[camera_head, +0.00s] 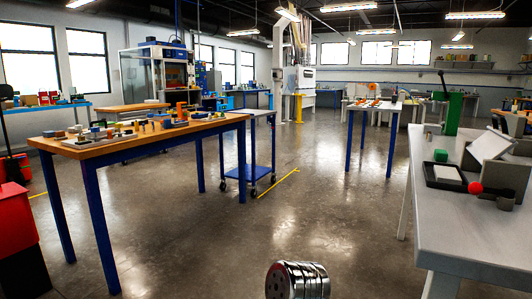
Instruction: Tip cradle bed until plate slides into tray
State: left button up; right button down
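On the grey table at the right stands a grey cradle with a tilted pale bed (489,146), its face sloping toward the left. A shallow black tray (432,182) lies just left of and in front of it. A flat pale rectangle (448,173) shows inside the tray; I cannot tell if it is the plate or the tray's lining. No separate plate is distinguishable on the bed. A red ball knob (475,187) sits at the cradle's front, near the tray's right corner. Neither of my grippers is in view.
A wooden workbench (150,134) with small parts stands left. A shiny metal cylinder (297,280) shows at bottom. The middle floor is open.

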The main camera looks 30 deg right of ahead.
aim_at(493, 145)
jog(key=i+j+z, duration=0.15)
jog(key=i, duration=0.3)
jog(key=i+j+z, duration=0.2)
jog(key=i, duration=0.25)
jog(key=i+l+z, duration=0.1)
jog(key=z, duration=0.3)
jog(key=i+z, duration=0.35)
jog(key=i+j+z, duration=0.1)
jog(key=z, duration=0.3)
jog(key=i+j+z, duration=0.15)
jog(key=z, duration=0.25)
jog(key=i, duration=0.1)
